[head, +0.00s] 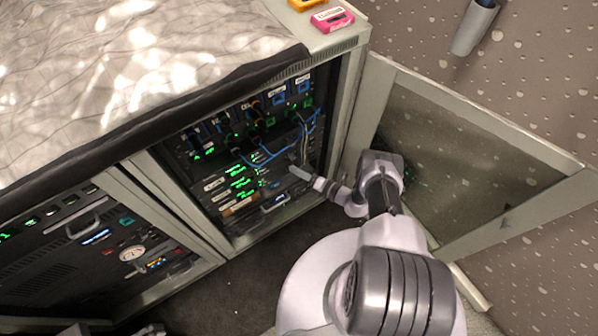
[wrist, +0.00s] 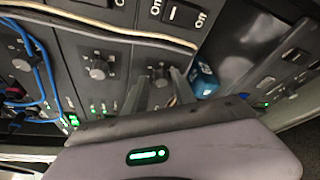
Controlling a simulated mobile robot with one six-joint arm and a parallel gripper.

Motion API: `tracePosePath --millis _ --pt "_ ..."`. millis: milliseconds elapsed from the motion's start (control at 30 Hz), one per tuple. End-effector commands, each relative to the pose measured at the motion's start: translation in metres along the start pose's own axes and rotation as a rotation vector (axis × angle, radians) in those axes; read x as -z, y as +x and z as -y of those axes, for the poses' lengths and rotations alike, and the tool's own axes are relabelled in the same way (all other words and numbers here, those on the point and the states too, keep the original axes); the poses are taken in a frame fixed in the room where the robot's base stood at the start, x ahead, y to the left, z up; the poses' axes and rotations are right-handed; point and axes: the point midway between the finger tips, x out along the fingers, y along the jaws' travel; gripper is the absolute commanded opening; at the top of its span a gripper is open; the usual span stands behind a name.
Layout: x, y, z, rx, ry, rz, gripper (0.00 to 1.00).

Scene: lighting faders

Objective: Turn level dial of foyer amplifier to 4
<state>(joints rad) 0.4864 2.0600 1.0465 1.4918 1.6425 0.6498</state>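My gripper (head: 297,172) reaches into the open rack (head: 350,85) in the head view, close to the front panels. In the wrist view my gripper (wrist: 157,82) has its two fingers apart. A dark round dial (wrist: 160,75) with marks around it shows between the fingertips; I cannot tell whether they touch it. A second similar dial (wrist: 98,68) sits to its left on a neighbouring panel, clear of the fingers. No label naming the foyer amplifier is readable, and neither dial's setting can be read.
Rocker switches (wrist: 172,13) sit above the dials. Blue cables (wrist: 42,70) hang at left, and a pale cable (wrist: 100,33) crosses above. A blue object (wrist: 204,80) is right of the fingers. The glazed door (head: 470,150) stands open at right.

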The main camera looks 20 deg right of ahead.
Motion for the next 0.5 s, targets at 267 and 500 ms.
tracePosePath --millis 267,500 --pt "0.000 0.000 0.000 0.001 -0.001 0.000 0.40" --pt "-0.002 -0.025 -0.001 0.004 0.002 0.004 0.40"
